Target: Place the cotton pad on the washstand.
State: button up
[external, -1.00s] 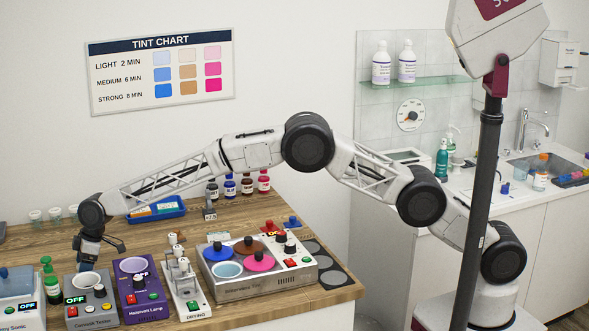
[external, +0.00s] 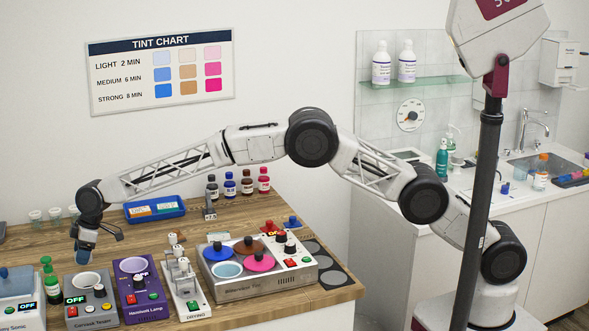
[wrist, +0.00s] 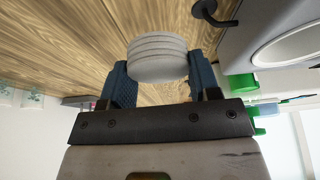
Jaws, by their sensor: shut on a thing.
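My gripper (external: 84,254) is at the left end of the wooden counter, above the devices there. In the wrist view my gripper (wrist: 160,78) is shut on the cotton pad (wrist: 157,58), a round white piece with a layered, ridged side between the two blue-grey fingers. Wood grain shows beyond it. I cannot make out the pad in the external view. The washstand (external: 485,192), a white counter with a sink and tap, is at the right by the tiled wall, far from my gripper.
On the wooden counter (external: 280,211) stand a grey tester (external: 92,310), a purple lamp unit (external: 143,290), several bottles (external: 230,187) and a blue tray (external: 154,209). The washstand holds a teal bottle (external: 441,165) and other bottles near the sink. Its front left top looks clear.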

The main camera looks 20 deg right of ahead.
jog(key=shift+r, duration=2.95)
jog(key=shift+w, duration=0.1)
jog(key=w+d+r+m+t, duration=0.1)
jog(key=w+d+r+m, duration=0.2)
jog(key=w+d, duration=0.8)
jog(key=w+d+r+m+t, duration=0.1)
jog(key=w+d+r+m, duration=0.15)
jog(key=w+d, duration=0.9)
jog(key=d+r+m+t+h, duration=0.1)
jog(key=d+m, duration=0.4)
jog(key=d, duration=3.2)
jog(key=shift+d+r+t+h, duration=0.2)
jog(key=shift+r+t+h, duration=0.1)
jog(key=shift+r+t, duration=0.15)
jog(key=shift+w, duration=0.1)
